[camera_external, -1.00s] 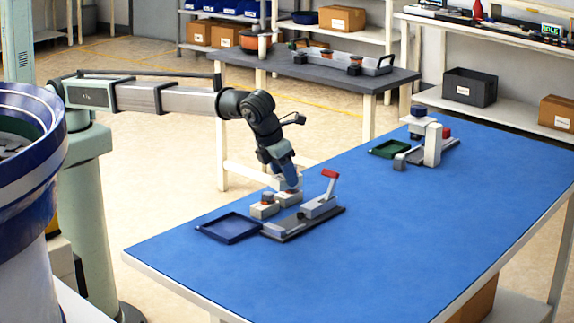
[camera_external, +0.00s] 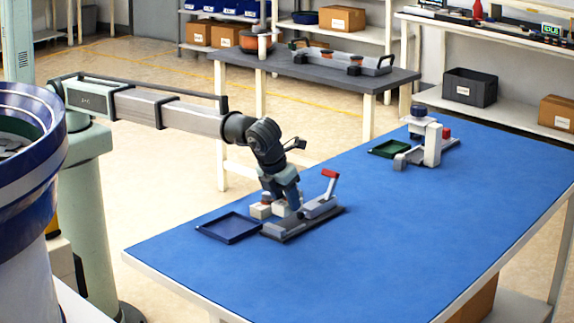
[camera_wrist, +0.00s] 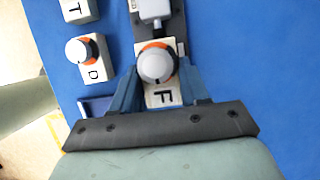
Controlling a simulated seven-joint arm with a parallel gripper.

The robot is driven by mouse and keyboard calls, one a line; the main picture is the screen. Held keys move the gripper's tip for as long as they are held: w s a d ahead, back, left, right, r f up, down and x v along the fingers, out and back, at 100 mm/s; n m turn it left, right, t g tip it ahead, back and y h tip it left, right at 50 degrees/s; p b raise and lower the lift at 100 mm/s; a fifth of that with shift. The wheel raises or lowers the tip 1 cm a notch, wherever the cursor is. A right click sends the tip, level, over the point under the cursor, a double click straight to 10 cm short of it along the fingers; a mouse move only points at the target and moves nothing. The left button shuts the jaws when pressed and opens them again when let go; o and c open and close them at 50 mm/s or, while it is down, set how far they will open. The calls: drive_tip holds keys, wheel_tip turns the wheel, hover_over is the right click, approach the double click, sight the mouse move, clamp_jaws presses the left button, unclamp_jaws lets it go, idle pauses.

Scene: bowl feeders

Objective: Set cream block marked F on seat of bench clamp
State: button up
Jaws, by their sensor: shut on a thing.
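My gripper (camera_external: 290,207) is low at the near-left part of the bench clamp (camera_external: 318,207), which has a grey body, a dark base and a raised red-tipped lever. In the wrist view, the gripper's blue fingers (camera_wrist: 158,80) are shut on the cream block marked F (camera_wrist: 163,98). This block has an orange ring and a round grey knob on top. It is in line with the clamp's dark rail and grey jaw (camera_wrist: 150,10), beyond it in that view. Whether the block touches the seat cannot be told. The fingers mostly hide it in the external view.
Cream blocks marked D (camera_wrist: 95,71) and T (camera_wrist: 80,10) stand left of the held block in the wrist view. A blue tray (camera_external: 229,229) lies left of the clamp. A green tray (camera_external: 388,149) and another fixture (camera_external: 432,146) stand farther back. The right of the blue table is clear.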

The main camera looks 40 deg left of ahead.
sight(286, 213)
drive_tip(key=shift+f, duration=2)
drive_tip(key=shift+f, duration=0.1)
drive_tip(key=o, duration=1.2)
drive_tip(key=v, duration=1.2)
